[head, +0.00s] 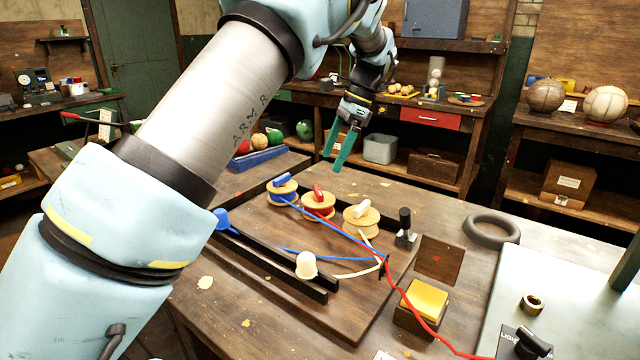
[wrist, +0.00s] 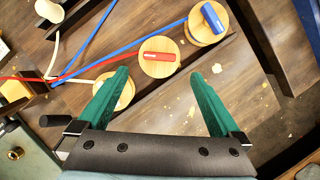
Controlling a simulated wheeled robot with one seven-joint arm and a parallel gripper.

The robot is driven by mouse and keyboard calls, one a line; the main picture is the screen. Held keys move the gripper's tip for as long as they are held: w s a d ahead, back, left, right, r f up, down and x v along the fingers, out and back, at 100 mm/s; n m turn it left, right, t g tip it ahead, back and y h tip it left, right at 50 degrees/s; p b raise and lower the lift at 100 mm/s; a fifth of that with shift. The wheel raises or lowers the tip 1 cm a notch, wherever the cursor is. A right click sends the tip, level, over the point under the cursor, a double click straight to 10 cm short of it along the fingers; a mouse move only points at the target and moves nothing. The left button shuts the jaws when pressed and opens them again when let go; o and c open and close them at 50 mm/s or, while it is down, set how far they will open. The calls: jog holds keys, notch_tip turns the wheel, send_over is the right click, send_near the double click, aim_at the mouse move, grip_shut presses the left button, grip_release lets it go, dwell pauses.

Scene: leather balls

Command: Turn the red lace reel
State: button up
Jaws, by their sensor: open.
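The red lace reel (head: 318,207) is a wooden spool with a red bar handle on top, the middle of three reels on a wooden board. In the wrist view the red reel (wrist: 159,68) lies just beyond my fingertips, between their lines, its red handle running roughly across the picture. My gripper (head: 334,161) is open and empty, above and behind the reels, touching none of them; its green fingers (wrist: 159,76) also show in the wrist view. A red lace (wrist: 30,77) runs left from the reel area.
The blue-handled reel (head: 283,192) and white-handled reel (head: 361,222) flank the red one. My left finger partly hides the white reel (wrist: 117,88) in the wrist view. A black upright handle (head: 404,222), dark rails (head: 275,262) and crossing laces stand nearby.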

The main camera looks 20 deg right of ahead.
aim_at(318, 190)
jog(key=p+x, duration=0.1)
jog(key=x, duration=0.7)
jog(key=shift+f, duration=0.3)
jog(key=shift+c, duration=0.4)
jog(key=c, duration=1.2)
